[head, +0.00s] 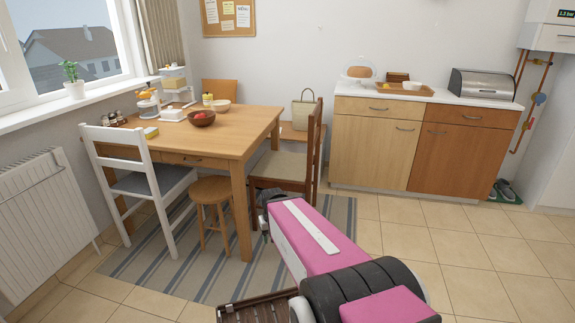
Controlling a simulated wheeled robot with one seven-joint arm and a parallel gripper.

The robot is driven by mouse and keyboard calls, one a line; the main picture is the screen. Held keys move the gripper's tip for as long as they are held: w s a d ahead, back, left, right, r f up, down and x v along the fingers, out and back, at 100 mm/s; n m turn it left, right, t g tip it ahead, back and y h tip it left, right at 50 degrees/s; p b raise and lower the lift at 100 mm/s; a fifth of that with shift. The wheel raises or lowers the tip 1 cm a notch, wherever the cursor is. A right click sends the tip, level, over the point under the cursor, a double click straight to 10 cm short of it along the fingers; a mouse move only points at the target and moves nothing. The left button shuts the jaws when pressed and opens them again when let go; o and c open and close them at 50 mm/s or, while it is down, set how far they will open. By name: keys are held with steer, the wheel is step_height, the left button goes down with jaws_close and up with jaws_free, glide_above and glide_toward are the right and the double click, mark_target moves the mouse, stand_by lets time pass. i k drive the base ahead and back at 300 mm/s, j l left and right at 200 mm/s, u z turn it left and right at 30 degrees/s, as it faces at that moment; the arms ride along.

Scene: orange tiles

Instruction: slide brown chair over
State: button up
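The brown chair (313,145) stands upright at the right side of the wooden table (240,130), with a dark brown frame, tall back to the right and a beige seat turned to the table. My pink arm reaches forward from the lower right, and its far end, with my gripper (264,220), is low in front of the chair near the table's front right leg. The arm hides the chair's lower front part. I cannot tell whether the gripper touches the chair. Its fingers are too hidden to show open or shut.
A white chair (125,161) and a round wooden stool (212,190) stand at the table's front. A striped rug (165,267) lies beneath. A brown slatted thing (258,308) is at the bottom edge. Cabinets (375,150) line the back wall. Tiled floor at right is clear.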

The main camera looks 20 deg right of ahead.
mark_target(289, 171)
steer(key=i+l+z, duration=0.45)
steer(key=i+l, duration=0.25)
steer(key=i+l+z, duration=0.25)
steer(key=i, duration=0.25)
steer(key=i+l+z, duration=0.25)
steer(key=i, duration=0.2)
steer(key=j, duration=0.1)
